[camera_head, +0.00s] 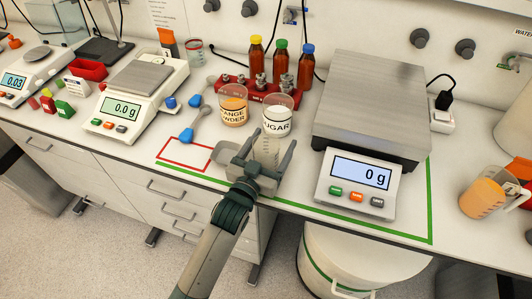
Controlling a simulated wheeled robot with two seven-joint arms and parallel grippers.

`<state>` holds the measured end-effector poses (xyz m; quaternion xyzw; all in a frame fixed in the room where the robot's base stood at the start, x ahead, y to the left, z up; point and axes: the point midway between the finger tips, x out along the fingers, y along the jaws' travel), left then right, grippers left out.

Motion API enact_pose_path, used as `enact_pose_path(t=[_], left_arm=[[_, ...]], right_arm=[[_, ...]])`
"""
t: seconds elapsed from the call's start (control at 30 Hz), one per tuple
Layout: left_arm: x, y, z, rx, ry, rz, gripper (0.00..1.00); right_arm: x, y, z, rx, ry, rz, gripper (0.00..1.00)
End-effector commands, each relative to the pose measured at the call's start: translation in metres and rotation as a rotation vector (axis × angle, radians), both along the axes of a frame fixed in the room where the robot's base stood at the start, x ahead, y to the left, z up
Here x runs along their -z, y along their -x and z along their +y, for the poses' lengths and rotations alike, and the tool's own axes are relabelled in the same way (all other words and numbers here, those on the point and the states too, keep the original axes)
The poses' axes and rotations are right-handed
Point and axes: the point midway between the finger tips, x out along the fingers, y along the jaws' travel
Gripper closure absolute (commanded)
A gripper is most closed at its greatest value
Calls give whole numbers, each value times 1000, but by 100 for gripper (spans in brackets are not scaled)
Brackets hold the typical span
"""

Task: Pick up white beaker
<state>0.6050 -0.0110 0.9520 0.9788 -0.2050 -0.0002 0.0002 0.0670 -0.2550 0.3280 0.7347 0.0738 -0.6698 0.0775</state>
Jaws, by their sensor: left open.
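A small clear-white beaker (266,153) with faint markings stands on the white bench, just in front of the sugar cup. My left gripper (269,147) is open, with one finger on each side of this beaker. I cannot tell whether the fingers touch it. The gripper hides the beaker's lower part.
The sugar cup (277,122) and orange powder cup (233,112) stand close behind. A large scale (371,115) reading 0 g is to the right. A red-outlined area (184,155) lies left, by blue scoops (196,124). Brown bottles (280,70) stand at the back.

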Motion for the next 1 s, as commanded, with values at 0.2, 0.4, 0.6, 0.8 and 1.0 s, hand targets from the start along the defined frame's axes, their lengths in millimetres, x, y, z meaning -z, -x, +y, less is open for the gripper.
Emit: enact_pose_path(t=[0.2,0.4,0.6,0.8,1.0], left_arm=[[0,0,0,0,0,0,26],[0,0,0,0,0,0,48],[0,0,0,0,0,-1,72],[-1,0,0,0,0,-1,72],[-7,-2,1,0,-1,-1,72]], right_arm=[[0,0,0,0,0,0,69],[0,0,0,-1,0,0,69],[0,0,0,-1,0,0,69],[0,0,-1,-1,0,0,69],[-6,0,-1,-1,1,1,69]])
